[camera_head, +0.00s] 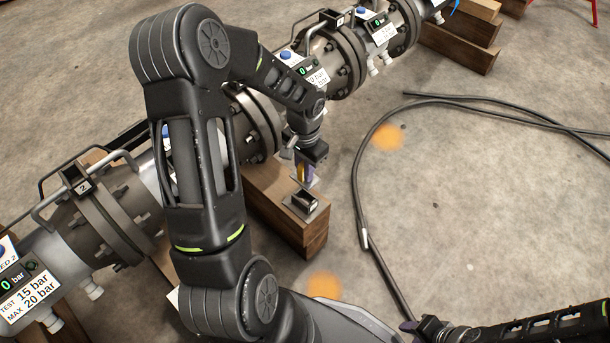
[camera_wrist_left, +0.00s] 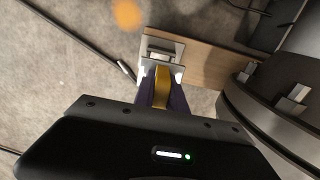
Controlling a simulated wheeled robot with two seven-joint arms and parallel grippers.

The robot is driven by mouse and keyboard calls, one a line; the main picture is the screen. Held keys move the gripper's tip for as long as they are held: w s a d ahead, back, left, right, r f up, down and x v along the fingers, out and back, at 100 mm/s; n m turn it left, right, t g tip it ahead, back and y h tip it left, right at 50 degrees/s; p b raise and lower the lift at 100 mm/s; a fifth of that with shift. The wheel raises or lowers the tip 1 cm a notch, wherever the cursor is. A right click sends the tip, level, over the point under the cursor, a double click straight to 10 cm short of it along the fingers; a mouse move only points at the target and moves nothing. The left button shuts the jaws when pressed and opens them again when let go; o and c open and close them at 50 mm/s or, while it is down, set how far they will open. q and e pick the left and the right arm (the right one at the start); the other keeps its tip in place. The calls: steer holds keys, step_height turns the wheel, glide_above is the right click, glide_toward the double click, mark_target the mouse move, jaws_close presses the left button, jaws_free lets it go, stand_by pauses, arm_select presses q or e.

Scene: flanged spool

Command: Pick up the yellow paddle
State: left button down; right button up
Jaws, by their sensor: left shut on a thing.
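The yellow paddle (camera_wrist_left: 162,87) shows as a yellow strip between the two purple fingers of my left gripper (camera_wrist_left: 163,93) in the left wrist view. The gripper is shut on it. In the head view the left gripper (camera_head: 306,172) points down over the end of a wooden block, and a thin yellow sliver of the paddle (camera_head: 300,172) shows beside the purple finger. A small grey metal stand (camera_head: 303,203) sits just below the fingertips on the block; it also shows in the left wrist view (camera_wrist_left: 163,52). Whether the paddle still touches the stand is unclear. The right gripper (camera_head: 430,328) is dark and small at the bottom right; its jaws cannot be made out.
The wooden block (camera_head: 285,215) lies under a flanged steel pipe (camera_head: 110,215) with bolts and handles, close to my left arm. A black hose (camera_head: 362,185) curves over the concrete floor to the right. More timber (camera_head: 460,45) stands at the back right.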

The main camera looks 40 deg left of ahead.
arm_select(q)
steer(key=shift+r, duration=0.5)
steer(key=w+d+r, duration=0.6)
steer(key=d+r, duration=0.2)
steer(key=r, duration=0.3)
steer(key=w+d+r+n, duration=0.1)
steer(key=w+d+r, duration=0.4)
steer(key=d+r, duration=0.3)
step_height(320, 180, up, 3)
steer(key=shift+w+d+f, duration=0.15)
steer(key=shift+w, duration=0.25)
